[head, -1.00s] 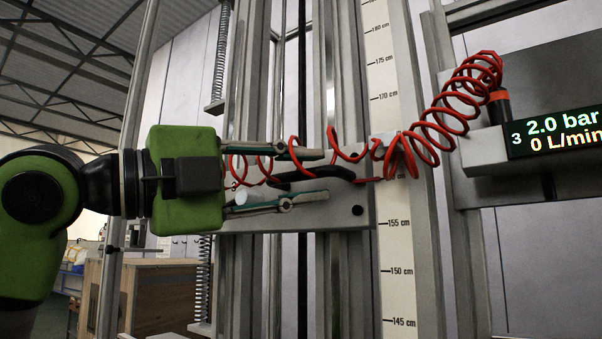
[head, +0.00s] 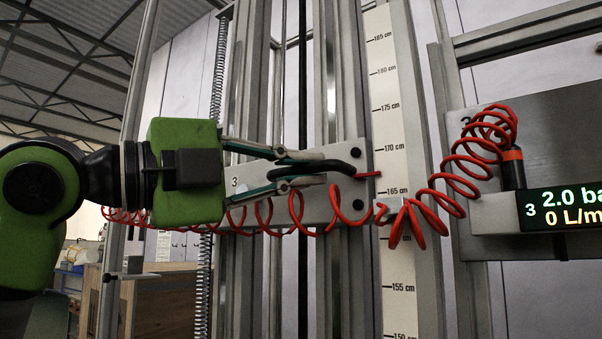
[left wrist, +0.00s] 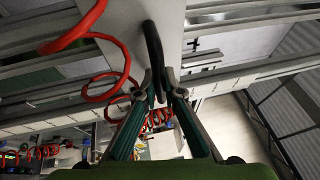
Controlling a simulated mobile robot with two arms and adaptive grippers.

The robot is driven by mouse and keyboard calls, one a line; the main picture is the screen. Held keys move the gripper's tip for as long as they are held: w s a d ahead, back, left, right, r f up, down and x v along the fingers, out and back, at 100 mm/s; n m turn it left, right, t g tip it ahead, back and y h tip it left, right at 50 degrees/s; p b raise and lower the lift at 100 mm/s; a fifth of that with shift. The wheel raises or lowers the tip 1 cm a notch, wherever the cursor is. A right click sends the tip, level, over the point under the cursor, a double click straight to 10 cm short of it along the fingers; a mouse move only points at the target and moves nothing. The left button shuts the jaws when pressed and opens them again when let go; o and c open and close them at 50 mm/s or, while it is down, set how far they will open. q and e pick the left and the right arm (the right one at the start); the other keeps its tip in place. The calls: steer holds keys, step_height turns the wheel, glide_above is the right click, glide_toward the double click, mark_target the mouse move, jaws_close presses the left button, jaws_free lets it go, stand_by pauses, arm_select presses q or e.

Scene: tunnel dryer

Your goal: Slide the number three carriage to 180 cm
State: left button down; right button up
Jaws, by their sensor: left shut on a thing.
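The number three carriage (head: 345,205) is a grey plate marked 3 on vertical rails. Its red pointer (head: 369,174) stands between 165 and 170 cm, near 167, on the white scale (head: 392,235). The 180 cm mark is above it. My left gripper (head: 318,170) is shut on the carriage's black handle (head: 335,167). In the left wrist view the fingers (left wrist: 160,85) close around the black handle (left wrist: 153,50). My right gripper is not in view.
A red coiled hose (head: 445,180) runs across the carriage front, under my gripper, to a fitting by the display (head: 570,208), reading 2.0 bar. A spring (head: 217,70) hangs left of the rails. A wooden cabinet (head: 150,300) stands behind at lower left.

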arm_select(q)
step_height(320, 180, up, 13)
steer(key=p, duration=1)
steer(key=c, duration=2.1)
jaws_free()
steer(key=shift+c, duration=0.2)
steer(key=shift+f, duration=0.1)
steer(key=shift+a, duration=0.15)
steer(key=v, duration=1.1)
steer(key=shift+s+a, duration=0.2)
steer(key=shift+a, duration=0.1)
steer(key=shift+f, duration=0.15)
